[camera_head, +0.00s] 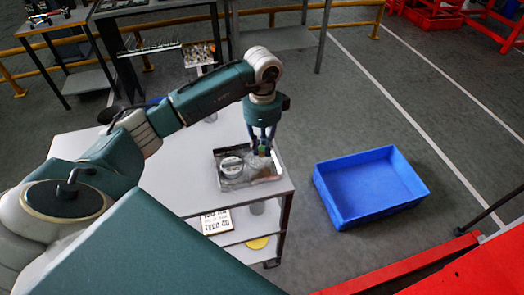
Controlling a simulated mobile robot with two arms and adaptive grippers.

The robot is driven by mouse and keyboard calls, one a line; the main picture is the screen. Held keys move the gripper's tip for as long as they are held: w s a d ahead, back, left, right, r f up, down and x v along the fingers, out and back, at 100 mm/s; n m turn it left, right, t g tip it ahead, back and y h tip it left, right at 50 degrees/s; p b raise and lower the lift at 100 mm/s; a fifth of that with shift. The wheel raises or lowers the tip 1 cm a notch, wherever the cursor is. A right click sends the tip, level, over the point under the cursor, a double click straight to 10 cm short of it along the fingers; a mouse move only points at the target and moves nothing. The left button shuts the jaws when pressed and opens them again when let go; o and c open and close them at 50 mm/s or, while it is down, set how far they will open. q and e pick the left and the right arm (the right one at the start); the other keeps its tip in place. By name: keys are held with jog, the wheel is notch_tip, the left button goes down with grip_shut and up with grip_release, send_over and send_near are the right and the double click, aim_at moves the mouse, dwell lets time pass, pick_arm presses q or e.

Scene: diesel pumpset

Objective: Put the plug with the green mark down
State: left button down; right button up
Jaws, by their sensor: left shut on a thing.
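My left gripper (262,143) points down over the metal tray (226,186) on the white cart's top. It is shut on the plug with the green mark (263,151), a small piece showing green between and below the fingers. The plug is at the tray's far right part; I cannot tell whether it touches anything in the tray. A round, light-coloured part (231,166) lies in the tray at its left. A greyish, blurred thing lies beside it. My right gripper is not in view.
The white cart (185,165) has lower shelves with a printed sign (216,221) and a yellow disc (257,243). An empty blue crate (370,187) stands on the floor to the right. Dark benches and yellow rails are behind. A red surface is at the lower right.

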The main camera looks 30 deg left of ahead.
aim_at(262, 148)
pick_arm(q)
notch_tip(262, 148, down, 3)
jog(key=shift+r, duration=0.2)
jog(key=shift+f, duration=0.3)
jog(key=shift+f, duration=0.2)
jog(key=c, duration=1.6)
grip_release()
jog(key=shift+o, duration=0.2)
